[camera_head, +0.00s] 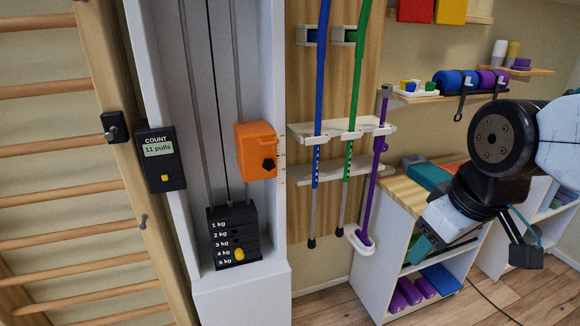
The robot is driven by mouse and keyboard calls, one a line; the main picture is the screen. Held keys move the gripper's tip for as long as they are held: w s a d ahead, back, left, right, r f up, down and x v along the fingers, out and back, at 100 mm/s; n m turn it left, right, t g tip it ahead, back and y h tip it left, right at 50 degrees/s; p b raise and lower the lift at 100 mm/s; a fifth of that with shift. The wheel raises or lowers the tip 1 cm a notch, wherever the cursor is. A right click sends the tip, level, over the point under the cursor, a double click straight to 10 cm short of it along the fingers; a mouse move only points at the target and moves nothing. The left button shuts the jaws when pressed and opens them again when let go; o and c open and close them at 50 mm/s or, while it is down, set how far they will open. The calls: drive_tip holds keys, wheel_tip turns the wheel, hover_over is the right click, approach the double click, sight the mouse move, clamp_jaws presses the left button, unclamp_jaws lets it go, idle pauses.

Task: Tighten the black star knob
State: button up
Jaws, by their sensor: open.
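The black star knob (269,164) sits on the front of an orange block (255,146), on its lower right part. The block is mounted on the right guide rod of a white weight column. How tight the knob is cannot be seen. My gripper (474,254) is at the right of the view, open and empty, pointing downward in front of the shelves. It is well to the right of the knob and apart from it.
A weight stack (235,235) with a yellow pin stands below the block. A counter box (160,160) reading "11 pulls" is on the column's left. Wall bars (60,145) stand left; shelves (405,195) stand right.

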drive_tip(key=w+a+f+n+t+y, duration=0.1)
drive_tip(key=w+a+n, duration=0.15)
drive_tip(key=w, duration=0.35)
drive_tip(key=w+a+f+n+t, duration=0.1)
drive_tip(key=w+a+n+t, duration=0.1)
drive_tip(key=w+n, duration=0.25)
drive_tip(key=n+t+y, duration=0.4)
drive_tip(key=n+t, duration=0.7)
drive_tip(key=n, duration=1.2)
approach(269, 166)
drive_tip(key=x, duration=0.8)
drive_tip(key=shift+w, duration=0.15)
drive_tip(key=c, duration=1)
